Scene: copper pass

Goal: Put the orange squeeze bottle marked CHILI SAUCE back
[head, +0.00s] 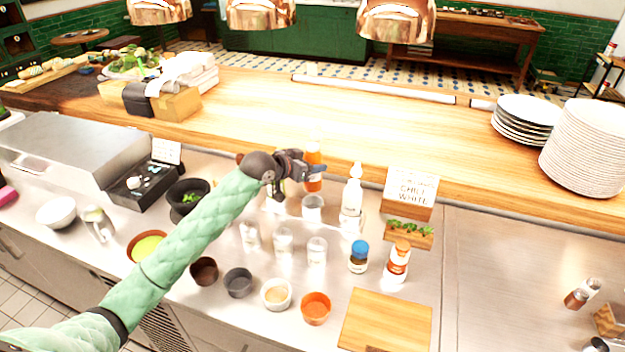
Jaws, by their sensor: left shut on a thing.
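The orange squeeze bottle (314,183) is upright near the back of the steel counter, close to the wooden ledge. My left gripper (313,170) is shut on its upper part. The label is too small to read here. A clear cup (312,208) stands just in front of the bottle, and I cannot tell whether the bottle's base touches the counter. A white squeeze bottle (352,197) stands to its right. A small sign (411,188) with the words CHILI and WHITE stands further right. My right gripper is not in view.
Plate stacks (585,148) stand on the ledge. The steel right of the board is mostly clear.

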